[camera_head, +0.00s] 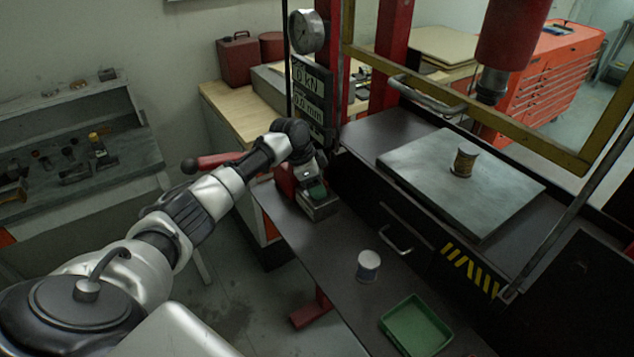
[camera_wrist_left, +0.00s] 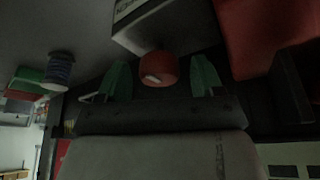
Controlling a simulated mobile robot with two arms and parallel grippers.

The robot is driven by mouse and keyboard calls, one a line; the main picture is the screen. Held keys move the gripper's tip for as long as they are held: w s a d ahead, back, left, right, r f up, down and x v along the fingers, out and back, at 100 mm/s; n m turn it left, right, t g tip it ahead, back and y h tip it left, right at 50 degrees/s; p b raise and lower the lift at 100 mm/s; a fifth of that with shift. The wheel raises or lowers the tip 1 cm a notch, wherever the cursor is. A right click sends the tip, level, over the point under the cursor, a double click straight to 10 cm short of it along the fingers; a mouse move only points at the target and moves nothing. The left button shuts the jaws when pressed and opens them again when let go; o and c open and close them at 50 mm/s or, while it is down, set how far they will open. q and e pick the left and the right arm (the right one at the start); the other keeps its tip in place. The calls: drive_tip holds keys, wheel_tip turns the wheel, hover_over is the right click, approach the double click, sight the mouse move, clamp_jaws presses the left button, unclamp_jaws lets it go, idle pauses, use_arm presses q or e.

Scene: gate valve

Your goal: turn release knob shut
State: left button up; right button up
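The release knob (camera_wrist_left: 158,68) is a round red knob with a pale mark on its face, in the left wrist view. My left gripper (camera_wrist_left: 161,78) is open, with one green fingertip on each side of the knob. A gap shows between the knob and each finger; I cannot tell the depth between them. In the head view my left gripper (camera_head: 317,190) points down beside the press frame, over the pump at the bench's far left end. The knob cannot be made out there. My right gripper is not in view.
The red pump lever (camera_head: 213,162) sticks out left behind my left arm. The display panel (camera_head: 308,90) and gauge (camera_head: 306,31) stand behind the gripper. A white tin (camera_head: 368,265) and green tray (camera_head: 415,326) sit on the bench. A small cylinder (camera_head: 464,160) stands on the press plate (camera_head: 480,205).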

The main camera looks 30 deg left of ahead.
use_arm(q)
drive_tip(key=shift+s+a+r+b, duration=0.1)
drive_tip(key=shift+a+r+b, duration=0.15)
drive_tip(key=shift+r, duration=0.2)
drive_tip(key=b+v, duration=0.2)
drive_tip(key=v, duration=0.7)
drive_tip(key=shift+r+b, duration=0.4)
drive_tip(key=shift+s, duration=0.1)
